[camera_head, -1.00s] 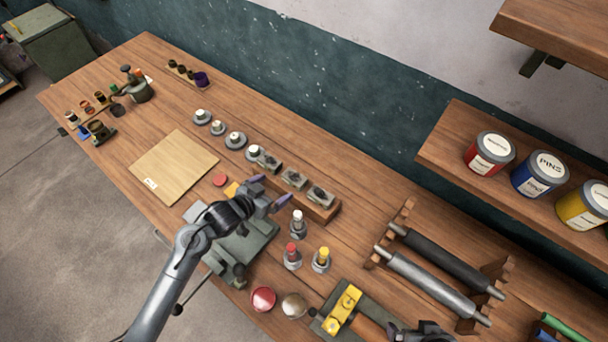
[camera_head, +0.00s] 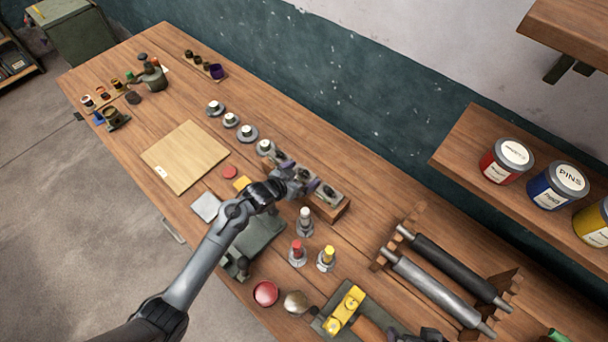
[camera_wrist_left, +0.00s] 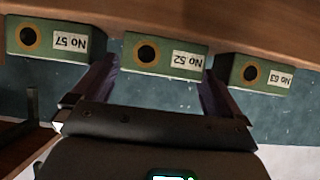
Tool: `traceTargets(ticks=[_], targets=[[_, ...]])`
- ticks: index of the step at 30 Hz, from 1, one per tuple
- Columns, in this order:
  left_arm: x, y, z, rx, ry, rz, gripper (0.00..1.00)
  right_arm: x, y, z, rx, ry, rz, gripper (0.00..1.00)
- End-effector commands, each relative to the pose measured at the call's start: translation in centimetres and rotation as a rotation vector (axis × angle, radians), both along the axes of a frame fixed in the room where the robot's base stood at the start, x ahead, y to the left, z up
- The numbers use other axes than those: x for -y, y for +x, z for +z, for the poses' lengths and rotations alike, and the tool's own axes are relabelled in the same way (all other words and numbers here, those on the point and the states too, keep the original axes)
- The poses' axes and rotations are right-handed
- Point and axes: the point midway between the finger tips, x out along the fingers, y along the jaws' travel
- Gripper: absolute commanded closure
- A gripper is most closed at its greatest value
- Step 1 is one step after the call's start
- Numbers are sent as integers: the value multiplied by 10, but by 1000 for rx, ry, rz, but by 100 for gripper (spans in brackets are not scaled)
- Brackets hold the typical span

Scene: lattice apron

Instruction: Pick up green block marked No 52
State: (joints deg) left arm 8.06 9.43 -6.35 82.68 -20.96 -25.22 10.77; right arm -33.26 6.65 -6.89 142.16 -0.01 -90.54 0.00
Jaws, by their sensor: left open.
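The green block marked No 52 (camera_wrist_left: 165,52) is in the middle of the left wrist view, its label upside down. My left gripper (camera_wrist_left: 157,82) is open, one finger at each side of this block's near end, with nothing held. In the head view the left gripper (camera_head: 298,173) is over the row of small blocks near the table's back. It hides part of the row there. The green block marked No 57 (camera_wrist_left: 48,38) is to the left in the wrist view, the one marked No 63 (camera_wrist_left: 255,74) to the right.
The blocks sit on a wooden strip (camera_head: 333,212). Round grey pieces (camera_head: 248,134) continue the row to the left. Pegs with white (camera_head: 305,214), red and yellow tops stand in front. Rollers (camera_head: 440,290) lie to the right. A wooden board (camera_head: 186,157) lies left.

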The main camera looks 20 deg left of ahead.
Motion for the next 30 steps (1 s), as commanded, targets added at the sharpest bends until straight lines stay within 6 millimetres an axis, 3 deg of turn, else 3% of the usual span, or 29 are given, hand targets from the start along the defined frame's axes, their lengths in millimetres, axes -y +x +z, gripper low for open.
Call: traceTargets(ticks=[6,14,27,30], targets=[[5,14,-8,0,0,1,0,0,0,-1,0,0,0,0],[5,15,-9,0,0,1,0,1,0,-1,0,-4,2,0],[5,15,-9,0,0,1,66,2,0,-1,-1,-8,5,0],[5,16,-6,7,-1,1,76,2,0,-1,-1,-8,5,0]])
